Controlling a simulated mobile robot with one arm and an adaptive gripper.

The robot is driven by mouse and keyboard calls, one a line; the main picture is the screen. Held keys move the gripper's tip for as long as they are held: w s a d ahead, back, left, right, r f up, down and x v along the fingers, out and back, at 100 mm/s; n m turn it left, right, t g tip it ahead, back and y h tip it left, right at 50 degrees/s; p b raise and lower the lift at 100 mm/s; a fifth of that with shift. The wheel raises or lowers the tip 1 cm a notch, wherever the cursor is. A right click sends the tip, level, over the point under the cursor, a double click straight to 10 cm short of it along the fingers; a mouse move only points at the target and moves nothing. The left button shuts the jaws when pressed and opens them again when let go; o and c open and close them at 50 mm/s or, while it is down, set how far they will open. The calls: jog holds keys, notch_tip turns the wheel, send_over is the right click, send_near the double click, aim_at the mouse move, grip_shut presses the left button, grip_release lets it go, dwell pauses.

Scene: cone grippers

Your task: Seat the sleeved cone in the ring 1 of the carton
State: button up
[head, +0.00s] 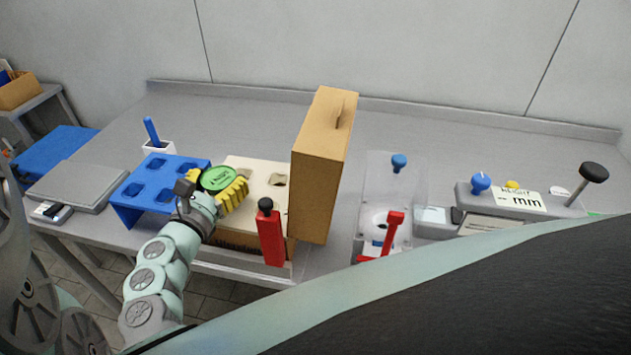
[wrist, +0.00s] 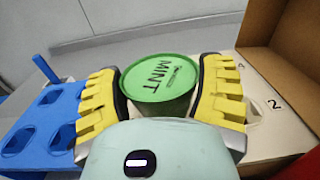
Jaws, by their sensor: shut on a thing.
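My gripper (wrist: 160,100) has yellow ribbed fingers and is shut on a green cone (wrist: 160,82) with a round lid marked MINT. The cone also shows in the head view (head: 218,178), upright between the fingers. The carton (head: 322,165) is a brown box with its lid standing open at the right and a pale insert (head: 262,176) with holes. The gripper holds the cone over the left part of this insert. The digit 2 is printed near the right side of the insert in the wrist view. The cone's lower end is hidden, so I cannot tell how deep it sits.
A red upright piece with a black knob (head: 270,235) stands at the carton's front. The table's back is clear.

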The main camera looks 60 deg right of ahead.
jog(key=shift+s+f+b, duration=0.1)
jog(key=shift+f+b, duration=0.2)
jog(key=o, duration=1.2)
jog(key=shift+v, duration=6)
